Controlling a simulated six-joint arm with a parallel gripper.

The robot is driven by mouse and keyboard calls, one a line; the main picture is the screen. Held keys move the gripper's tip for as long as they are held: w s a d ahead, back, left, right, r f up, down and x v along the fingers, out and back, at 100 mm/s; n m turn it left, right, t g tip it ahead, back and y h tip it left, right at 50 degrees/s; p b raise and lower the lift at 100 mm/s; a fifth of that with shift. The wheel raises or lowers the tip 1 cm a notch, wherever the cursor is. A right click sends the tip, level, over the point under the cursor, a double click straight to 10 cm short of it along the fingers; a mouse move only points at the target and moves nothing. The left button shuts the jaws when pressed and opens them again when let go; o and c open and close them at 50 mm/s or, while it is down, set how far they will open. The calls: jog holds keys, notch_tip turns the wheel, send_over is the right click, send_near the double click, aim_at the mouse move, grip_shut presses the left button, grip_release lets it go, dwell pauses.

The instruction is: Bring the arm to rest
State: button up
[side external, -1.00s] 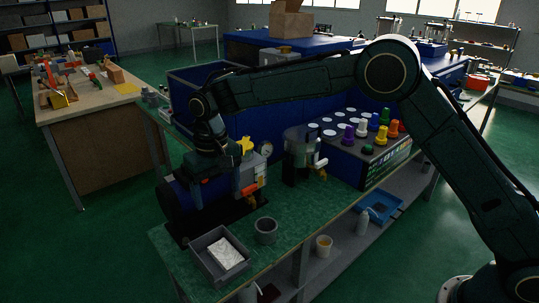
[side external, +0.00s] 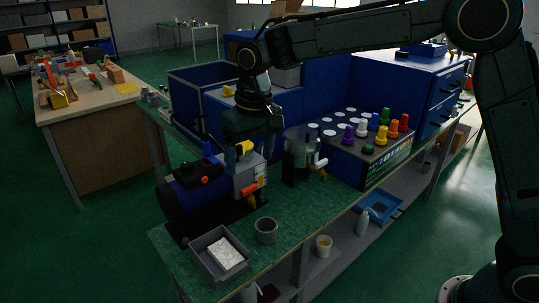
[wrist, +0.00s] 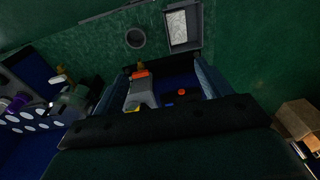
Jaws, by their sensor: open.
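My gripper (side external: 248,157) points down over the blue and grey crimping press (side external: 186,196). Its jaws are apart with nothing visible between them. In the side view the fingers overlap the press's grey box and a yellow part (side external: 244,147), so I cannot tell how large the gap is. In the wrist view my gripper (wrist: 158,82) frames the press's grey block (wrist: 140,92) and orange piece (wrist: 140,74) between its two fingers. My arm reaches in from the right, its forearm nearly level.
A grey tray (side external: 206,268) with a white block and a grey cup (side external: 266,231) stand at the bench's front. A clear cylinder device (side external: 298,150) and a rack of coloured knobs (side external: 365,150) stand right of the press. An open blue bin (side external: 185,86) is behind.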

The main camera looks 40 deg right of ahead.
jog(key=s+d+r+t, duration=0.1)
jog(key=s+d+r, duration=0.35)
jog(key=s, duration=0.25)
jog(key=s+d+r+t, duration=0.1)
jog(key=s+d+r, duration=0.35)
jog(key=s, duration=0.25)
jog(key=s+d+f+t, duration=0.1)
jog(key=s+d+f, duration=0.1)
jog(key=s, duration=0.6)
jog(key=s+d+f+t, duration=0.1)
jog(key=s+d, duration=0.3)
jog(key=s, duration=0.4)
jog(key=shift+s+f, duration=0.15)
jog(key=shift+f, duration=0.45)
